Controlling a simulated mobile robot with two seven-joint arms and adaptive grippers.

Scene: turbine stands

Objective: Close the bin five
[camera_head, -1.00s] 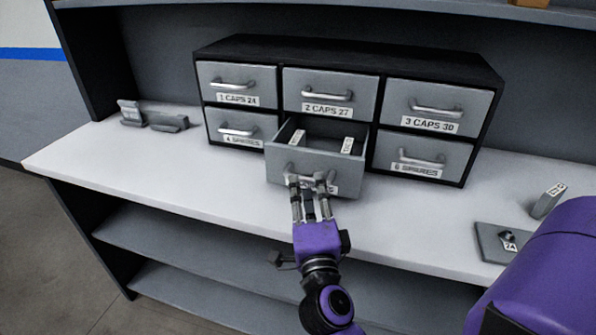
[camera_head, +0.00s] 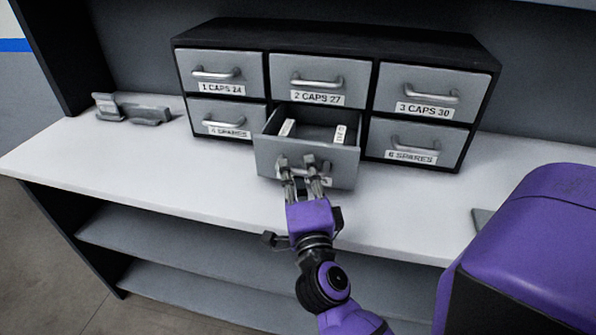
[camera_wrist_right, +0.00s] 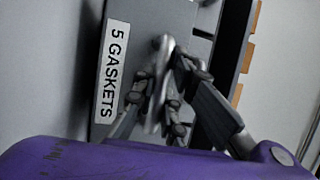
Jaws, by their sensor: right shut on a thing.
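Bin five (camera_head: 335,179) is the bottom middle drawer of the bin cabinet (camera_head: 340,39). It is pulled part way out, and two pale labelled pieces show inside it. Its label reads "5 GASKETS" in the right wrist view (camera_wrist_right: 112,65). My right gripper (camera_head: 303,168) is at the drawer's front, shut on its metal handle (camera_wrist_right: 160,85); its fingers hide most of the handle and label in the head view. My left gripper is not in view.
The other bins around it, such as bin two (camera_head: 318,81) and bin six (camera_head: 415,140), are shut. A grey bracket-like part (camera_head: 133,109) lies left on the white worktop (camera_head: 180,180). The worktop in front of the cabinet is mostly clear.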

